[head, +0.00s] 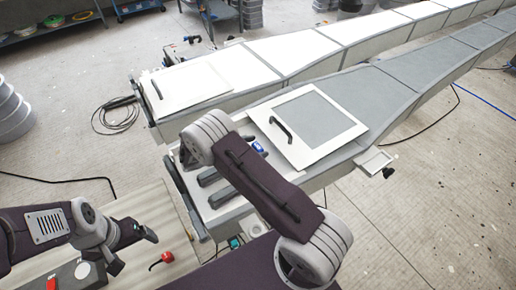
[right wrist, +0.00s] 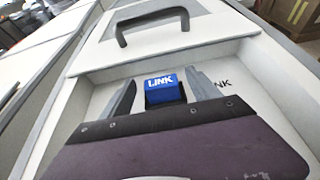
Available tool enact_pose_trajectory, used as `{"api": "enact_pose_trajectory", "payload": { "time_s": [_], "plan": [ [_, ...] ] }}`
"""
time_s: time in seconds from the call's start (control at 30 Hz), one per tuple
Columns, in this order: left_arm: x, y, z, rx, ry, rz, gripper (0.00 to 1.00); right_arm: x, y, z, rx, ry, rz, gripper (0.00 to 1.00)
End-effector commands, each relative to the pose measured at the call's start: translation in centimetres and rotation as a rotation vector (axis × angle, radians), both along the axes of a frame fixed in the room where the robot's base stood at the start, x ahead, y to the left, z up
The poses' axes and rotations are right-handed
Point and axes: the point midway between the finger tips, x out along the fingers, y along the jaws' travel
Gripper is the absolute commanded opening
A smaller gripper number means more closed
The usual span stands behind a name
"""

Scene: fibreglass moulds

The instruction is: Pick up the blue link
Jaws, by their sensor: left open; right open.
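The blue link (right wrist: 163,84), a small block with white "LINK" lettering and a dark lower part, sits in the shallow pale recess in the right wrist view. A bit of the blue link also shows in the head view (head: 258,146), just past my right arm. My right gripper (right wrist: 161,78) is open, with one finger on each side of the link. I cannot tell whether the fingers touch it. My right arm hides much of this area in the head view. My left gripper (head: 133,250) is open and empty at the lower left, away from the link.
A white framed lid with a grey panel (head: 322,112) and a black handle (head: 281,129) lies just beyond the recess. A second white mould (head: 232,68) runs alongside. A red knob (head: 167,257) is near my left gripper. A black cable (head: 118,115) is coiled on the floor.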

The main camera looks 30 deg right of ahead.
Motion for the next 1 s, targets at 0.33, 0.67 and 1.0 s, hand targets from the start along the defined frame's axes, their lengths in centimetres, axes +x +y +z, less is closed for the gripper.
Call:
{"api": "enact_pose_trajectory", "payload": {
  "time_s": [0.33, 0.67, 1.0],
  "plan": [
    [0.0, 0.0, -0.1, 0.0, 0.0, 0.0, 0.89, 0.0, 0.0, 0.0, 0.0, 0.0, 0.0, 0.12],
    [0.0, 0.0, -0.1, 0.0, 0.0, 0.0, 0.89, 0.0, 0.1, 0.3, 0.0, 0.0, 0.0, 0.06],
    [0.0, 0.0, -0.8, 0.0, 0.0, 0.0, 0.89, -2.0, -0.7, 5.3, -0.001, 0.002, 0.0, 0.06]
  ]
}}
